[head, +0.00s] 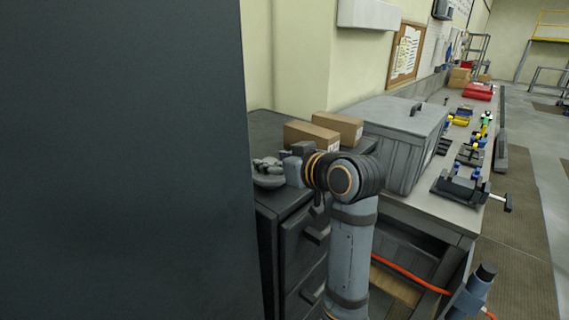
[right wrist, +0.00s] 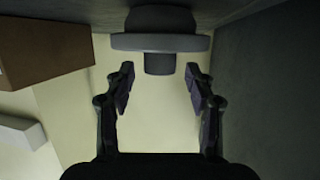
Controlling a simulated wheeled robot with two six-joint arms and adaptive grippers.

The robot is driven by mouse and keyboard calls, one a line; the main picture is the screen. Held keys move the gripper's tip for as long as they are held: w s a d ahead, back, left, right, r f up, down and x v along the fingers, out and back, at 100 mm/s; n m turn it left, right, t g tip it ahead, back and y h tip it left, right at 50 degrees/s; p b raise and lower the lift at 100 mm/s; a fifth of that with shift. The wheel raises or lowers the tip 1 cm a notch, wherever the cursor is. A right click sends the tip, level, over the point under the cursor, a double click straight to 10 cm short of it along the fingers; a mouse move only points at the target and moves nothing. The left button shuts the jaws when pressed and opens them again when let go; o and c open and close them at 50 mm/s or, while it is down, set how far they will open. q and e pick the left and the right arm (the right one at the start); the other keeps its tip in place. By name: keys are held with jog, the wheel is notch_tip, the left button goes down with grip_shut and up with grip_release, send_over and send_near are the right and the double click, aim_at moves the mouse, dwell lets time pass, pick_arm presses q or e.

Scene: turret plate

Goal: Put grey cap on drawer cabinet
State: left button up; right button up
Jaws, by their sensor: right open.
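The grey cap (head: 269,180) is a round, flanged piece at the front left of the dark drawer cabinet's top (head: 264,124). It appears to rest on that top. In the right wrist view the cap (right wrist: 160,42) shows a wide rim and a short stub. My right gripper (head: 268,164) is just above the cap in the head view. In the right wrist view its fingers (right wrist: 160,84) are spread, with the stub between the tips in the picture and a gap on both sides. Part of the cap is hidden by the gripper. My left gripper is not in view.
Two cardboard boxes (head: 312,136) stand behind the gripper on the cabinet. A grey lidded bin (head: 400,145) stands to the right on a long workbench (head: 430,212) with several tools. A large dark panel (head: 120,160) fills the left, close beside the cap.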

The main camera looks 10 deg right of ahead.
jog(key=b+v, duration=0.5)
jog(key=v, duration=0.7)
jog(key=shift+w, duration=0.15)
